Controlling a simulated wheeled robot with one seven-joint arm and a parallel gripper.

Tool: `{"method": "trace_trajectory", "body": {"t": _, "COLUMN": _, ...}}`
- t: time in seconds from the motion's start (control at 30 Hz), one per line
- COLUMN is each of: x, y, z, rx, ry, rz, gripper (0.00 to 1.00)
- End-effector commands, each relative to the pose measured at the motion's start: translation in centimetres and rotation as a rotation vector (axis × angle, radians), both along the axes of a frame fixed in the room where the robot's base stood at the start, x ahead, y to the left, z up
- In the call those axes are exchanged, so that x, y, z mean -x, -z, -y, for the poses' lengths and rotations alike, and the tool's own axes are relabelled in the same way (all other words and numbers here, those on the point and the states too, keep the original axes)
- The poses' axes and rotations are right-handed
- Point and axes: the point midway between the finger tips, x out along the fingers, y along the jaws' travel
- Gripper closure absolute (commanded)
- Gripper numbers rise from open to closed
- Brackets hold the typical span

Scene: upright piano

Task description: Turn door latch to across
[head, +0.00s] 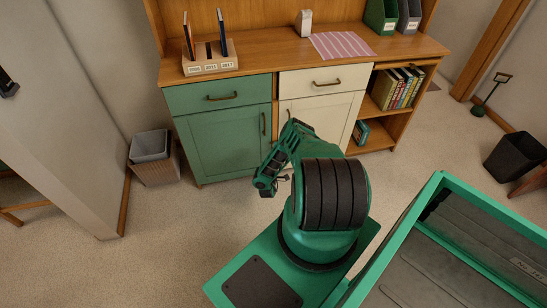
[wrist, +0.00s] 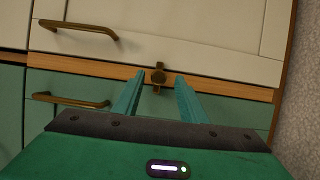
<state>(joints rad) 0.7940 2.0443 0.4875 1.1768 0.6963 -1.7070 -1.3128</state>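The door latch (wrist: 158,76) is a small dark bronze knob with a short bar, on the wooden strip (wrist: 215,86) between the cream door (wrist: 200,40) and the green door (wrist: 95,119). In the wrist view its bar runs up and down, crossing the strip toward both doors. My gripper (wrist: 160,78) is open, its two teal fingers apart and pointing at the latch, one to each side of it in the picture. Contact cannot be told. In the head view my arm stands in front of the cabinet, and I cannot make out the latch.
Bronze handles sit on the cream door (wrist: 75,27) and green door (wrist: 68,99), left of the latch in the wrist view. A waste bin (head: 151,158) stands left of the cabinet. Open shelves with books (head: 397,87) are at its right. Carpet (head: 150,240) is clear.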

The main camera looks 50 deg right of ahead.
Motion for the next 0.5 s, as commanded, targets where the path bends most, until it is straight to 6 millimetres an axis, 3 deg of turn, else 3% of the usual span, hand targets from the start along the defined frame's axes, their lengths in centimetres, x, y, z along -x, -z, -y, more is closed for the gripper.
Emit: {"method": "trace_trajectory", "body": {"t": 0.5, "x": 4.4, "y": 0.2, "z": -6.1, "rx": -0.003, "ry": -0.001, "rz": -0.004, "gripper": 0.62}}
